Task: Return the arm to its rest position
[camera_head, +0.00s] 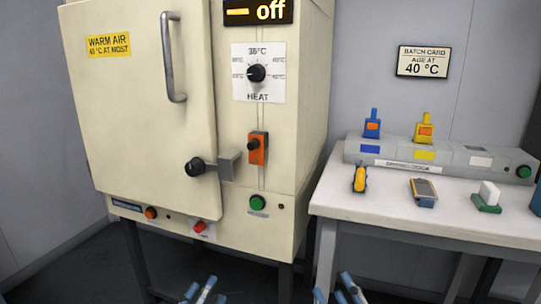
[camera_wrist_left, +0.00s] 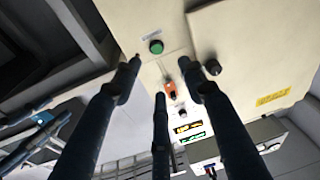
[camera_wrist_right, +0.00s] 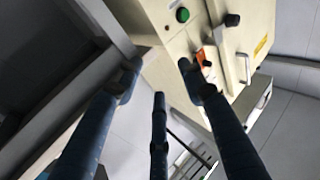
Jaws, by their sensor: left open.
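My left gripper (camera_head: 204,291) shows at the bottom edge of the head view, in front of the cream oven cabinet and apart from it. In the left wrist view its fingers (camera_wrist_left: 160,75) are spread with nothing between them. My right gripper (camera_head: 337,294) is at the bottom edge, further right, below the table's left end. In the right wrist view its fingers (camera_wrist_right: 158,80) are also spread and empty. Most of both arms is out of the head view.
The oven cabinet (camera_head: 130,140) has its door closed, a heat dial (camera_head: 256,73) and an "off" display (camera_head: 258,11). The white table (camera_head: 400,212) at right holds a grey rack (camera_head: 395,155), a yellow tool (camera_head: 359,179) and small blocks. Dark floor lies beneath.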

